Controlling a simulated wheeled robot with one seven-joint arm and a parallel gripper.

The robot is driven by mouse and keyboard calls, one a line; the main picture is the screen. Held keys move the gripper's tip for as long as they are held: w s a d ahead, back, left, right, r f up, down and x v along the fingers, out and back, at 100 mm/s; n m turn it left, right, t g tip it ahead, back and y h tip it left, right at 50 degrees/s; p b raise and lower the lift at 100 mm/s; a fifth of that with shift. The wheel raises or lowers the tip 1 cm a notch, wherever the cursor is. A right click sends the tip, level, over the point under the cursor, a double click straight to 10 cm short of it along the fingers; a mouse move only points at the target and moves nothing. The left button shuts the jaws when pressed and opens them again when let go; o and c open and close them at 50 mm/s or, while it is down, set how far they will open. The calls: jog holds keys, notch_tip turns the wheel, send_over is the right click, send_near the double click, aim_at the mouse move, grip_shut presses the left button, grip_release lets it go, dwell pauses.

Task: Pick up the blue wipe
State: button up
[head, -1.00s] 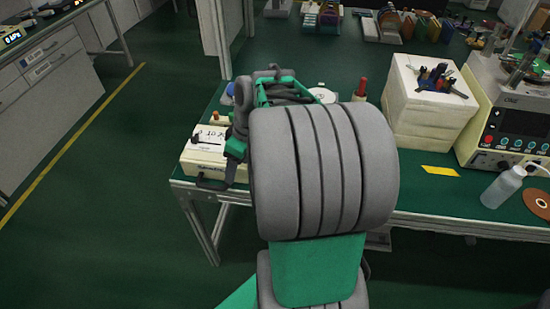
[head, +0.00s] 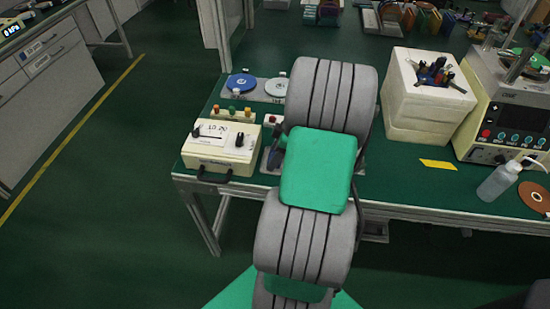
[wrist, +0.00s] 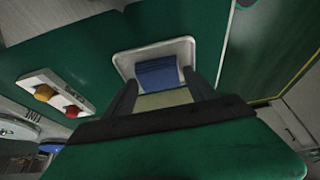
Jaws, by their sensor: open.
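The blue wipe (wrist: 158,72) shows in the wrist view as a folded blue cloth in a shallow white tray (wrist: 124,58). My gripper (wrist: 159,80) is open, with its two dark fingers pointing toward the tray. The wipe appears between the fingertips; I see no grip on it, and the gap in depth is hard to judge. A pale yellowish patch shows below the wipe between the fingers.
The green bench (head: 408,182) holds a cream meter box (head: 222,150), a blue disc (head: 240,82), a white foam block (head: 424,105) with tools, a squeeze bottle (head: 499,182) and a machine (head: 518,118). A strip with yellow and red knobs (wrist: 56,93) lies left of the tray.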

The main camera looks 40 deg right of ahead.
jog(key=c, duration=1.1)
jog(key=shift+r, duration=0.5)
jog(key=s+a+r, duration=0.1)
jog(key=s+r, duration=0.3)
jog(key=s+a+r, duration=0.2)
jog(key=s+r, duration=0.2)
jog(key=s+a+r, duration=0.2)
jog(key=s+r, duration=0.2)
jog(key=s, duration=0.1)
jog(key=shift+a+b, duration=0.2)
jog(key=shift+b, duration=0.2)
